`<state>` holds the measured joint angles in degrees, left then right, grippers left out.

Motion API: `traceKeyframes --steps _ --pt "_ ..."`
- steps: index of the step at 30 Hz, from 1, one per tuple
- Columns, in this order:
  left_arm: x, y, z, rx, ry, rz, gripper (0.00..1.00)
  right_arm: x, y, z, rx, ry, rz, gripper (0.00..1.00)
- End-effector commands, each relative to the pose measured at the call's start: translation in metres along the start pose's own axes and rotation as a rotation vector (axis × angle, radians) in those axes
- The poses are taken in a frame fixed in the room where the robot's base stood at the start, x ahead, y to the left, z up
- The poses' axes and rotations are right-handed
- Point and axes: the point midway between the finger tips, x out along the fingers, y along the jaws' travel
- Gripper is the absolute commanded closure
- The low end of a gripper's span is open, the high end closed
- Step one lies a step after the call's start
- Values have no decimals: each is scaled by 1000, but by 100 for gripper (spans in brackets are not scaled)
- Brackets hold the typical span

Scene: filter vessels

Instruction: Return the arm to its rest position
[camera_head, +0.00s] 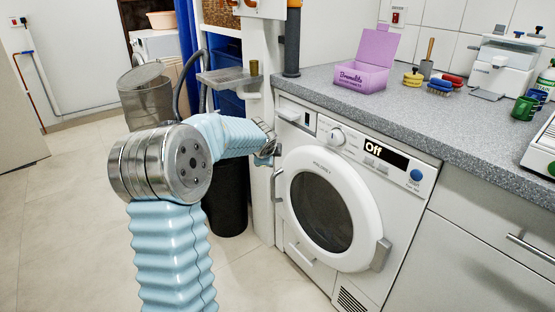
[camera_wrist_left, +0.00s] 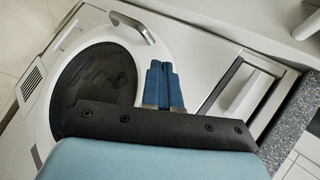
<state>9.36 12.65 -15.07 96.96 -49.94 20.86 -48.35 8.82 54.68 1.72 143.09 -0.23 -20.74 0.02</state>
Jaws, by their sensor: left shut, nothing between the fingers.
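My left arm reaches in from the lower left in the head view, with light blue ribbed sleeves and a metal joint. My left gripper (camera_head: 268,150) is in front of the left edge of the washing machine (camera_head: 370,215), seen small and partly end-on. In the left wrist view the gripper's two blue fingers (camera_wrist_left: 164,86) are together with nothing between them. They appear over the machine's white front, between the round door (camera_wrist_left: 95,80) and the detergent drawer (camera_wrist_left: 245,95). My right gripper is in neither view.
A grey speckled counter (camera_head: 440,115) runs above the machine. It carries a purple box (camera_head: 365,75), brushes, a white appliance (camera_head: 500,68) and green cups (camera_head: 525,107). A black bin (camera_head: 228,205) stands left of the machine. The floor at the left (camera_head: 70,220) is clear.

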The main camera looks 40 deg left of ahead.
Motion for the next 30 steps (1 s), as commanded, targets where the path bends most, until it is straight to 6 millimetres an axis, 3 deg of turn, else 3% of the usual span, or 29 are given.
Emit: traceKeyframes --steps 3,8,16,19,23,26,30 --pt "-18 -4 11 -1 0 -2 100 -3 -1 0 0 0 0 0" --pt "-28 -5 19 -1 -1 1 100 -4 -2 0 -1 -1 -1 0" --pt "-30 -4 19 0 1 3 100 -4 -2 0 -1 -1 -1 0" --pt "-21 8 6 -18 24 26 100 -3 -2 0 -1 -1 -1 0" --pt "7 58 -39 -99 102 119 100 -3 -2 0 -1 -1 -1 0" --pt "30 124 -89 -215 175 243 100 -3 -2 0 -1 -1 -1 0" --pt "45 232 -151 -422 227 449 100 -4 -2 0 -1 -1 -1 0"
